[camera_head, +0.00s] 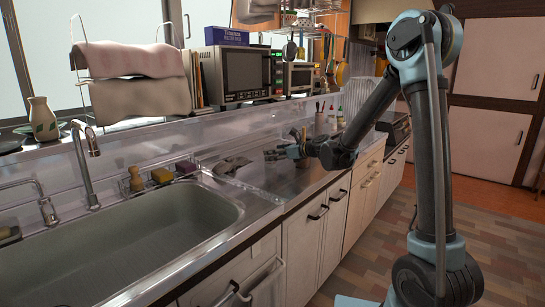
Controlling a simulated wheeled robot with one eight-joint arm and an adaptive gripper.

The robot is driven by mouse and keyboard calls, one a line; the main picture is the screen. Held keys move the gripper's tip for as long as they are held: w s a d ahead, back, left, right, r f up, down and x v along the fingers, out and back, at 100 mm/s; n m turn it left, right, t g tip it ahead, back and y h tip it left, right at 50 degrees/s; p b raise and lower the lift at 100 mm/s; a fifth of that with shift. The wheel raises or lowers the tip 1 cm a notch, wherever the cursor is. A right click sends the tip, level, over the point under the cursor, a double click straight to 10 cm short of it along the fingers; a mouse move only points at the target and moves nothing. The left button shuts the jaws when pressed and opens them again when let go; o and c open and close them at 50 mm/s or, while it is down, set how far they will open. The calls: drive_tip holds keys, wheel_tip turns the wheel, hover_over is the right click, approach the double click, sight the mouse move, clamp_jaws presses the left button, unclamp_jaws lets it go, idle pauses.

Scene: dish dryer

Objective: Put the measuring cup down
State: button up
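My gripper (276,153) reaches in from the right and hangs over the steel counter beyond the sink. Its fingers point left. It is small in the picture, and I cannot tell whether the fingers are open or shut, or whether they hold anything. I cannot make out a measuring cup for certain. A clear, see-through tray or dryer (262,186) stands on the counter below and left of the gripper. A small grey item (232,165) lies at its left side.
The sink (130,245) with its faucet (82,165) is at front left. A microwave (238,75) and a towel rack (135,75) stand behind. Floor (500,245) at right is clear.

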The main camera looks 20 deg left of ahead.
drive_tip(key=v, duration=0.9)
